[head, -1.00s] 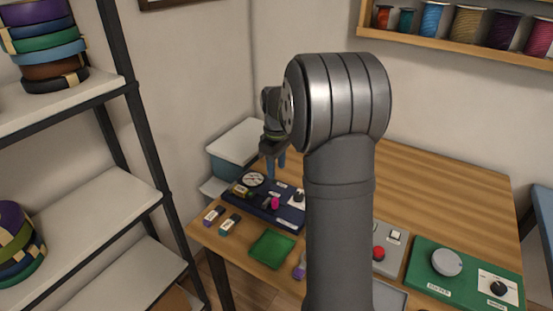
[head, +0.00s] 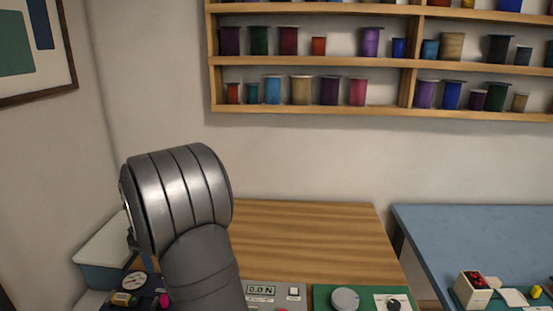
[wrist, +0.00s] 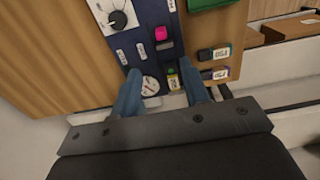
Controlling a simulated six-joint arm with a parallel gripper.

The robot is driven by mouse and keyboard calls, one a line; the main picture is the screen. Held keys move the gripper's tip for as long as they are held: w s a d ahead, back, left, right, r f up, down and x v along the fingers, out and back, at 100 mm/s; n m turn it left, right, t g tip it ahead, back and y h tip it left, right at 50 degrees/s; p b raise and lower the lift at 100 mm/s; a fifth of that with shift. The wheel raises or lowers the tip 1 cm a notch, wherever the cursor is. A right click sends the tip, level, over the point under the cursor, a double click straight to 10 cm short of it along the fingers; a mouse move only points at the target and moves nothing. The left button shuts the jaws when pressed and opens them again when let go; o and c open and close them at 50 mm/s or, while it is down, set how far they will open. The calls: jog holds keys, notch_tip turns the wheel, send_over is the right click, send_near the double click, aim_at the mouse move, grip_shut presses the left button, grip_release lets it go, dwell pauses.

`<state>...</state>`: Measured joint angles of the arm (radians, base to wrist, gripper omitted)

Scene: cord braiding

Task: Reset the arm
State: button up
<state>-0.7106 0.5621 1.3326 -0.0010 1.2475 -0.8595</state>
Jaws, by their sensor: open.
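My gripper (wrist: 162,82) is open in the wrist view, its two blue fingers apart with nothing held between them. The fingers hang over the near end of a dark blue panel (wrist: 100,58), around a round white gauge (wrist: 150,86) and a small yellow-green labelled block (wrist: 172,80). A pink knob (wrist: 161,34) and a black dial on a white plate (wrist: 118,17) lie further along the panel. In the head view, my arm covers most of the gripper; the gauge (head: 134,281) and pink knob (head: 164,300) show at the lower left.
Two labelled blocks (wrist: 214,53) lie on the wooden table (head: 310,235) beside the panel. A lidded bin (head: 100,272) stands at the left. A grey device with a display (head: 262,291) and a green board (head: 322,296) are at the front. The middle tabletop is clear.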

notch_tip(320, 180, down, 16)
jog(key=shift+f, duration=0.1)
jog(key=shift+a+f, duration=0.1)
jog(key=shift+a, duration=0.2)
dwell(0.3)
